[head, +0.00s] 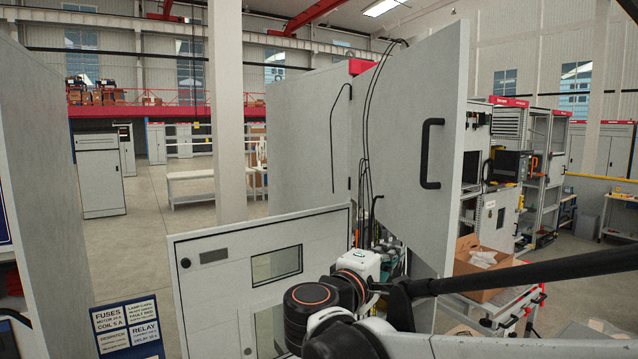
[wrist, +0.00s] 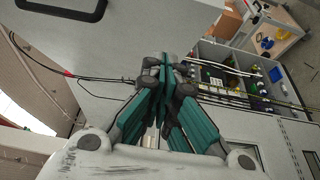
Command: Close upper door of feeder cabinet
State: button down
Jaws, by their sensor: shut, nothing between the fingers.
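The upper door (head: 405,110) is a large plain grey panel with a black bar handle (head: 432,153), standing swung open in the head view. In the wrist view the grey door panel (wrist: 190,30) fills the top, with the black handle (wrist: 62,10) at its upper left corner. My gripper (wrist: 165,68) has teal fingers brought together, with nothing between them. It is well away from the handle, low beside the door. I cannot tell whether it touches the panel. In the head view the fingers are mostly hidden behind my wrist.
A lower grey door (head: 200,285) with small windows stands open left of my arm. Black cables (head: 366,120) hang beside the upper door. The wrist view shows an open compartment (wrist: 225,80) with wired components. A cardboard box (head: 480,262) sits on a cart at right.

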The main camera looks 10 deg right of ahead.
jog(key=p, duration=0.2)
send_near(431, 231)
jog(key=w+a, duration=0.1)
jog(key=w, duration=0.2)
jog(key=d+p, duration=0.1)
jog(key=d, duration=0.3)
jog(key=shift+w, duration=0.15)
jog(key=shift+d, duration=0.1)
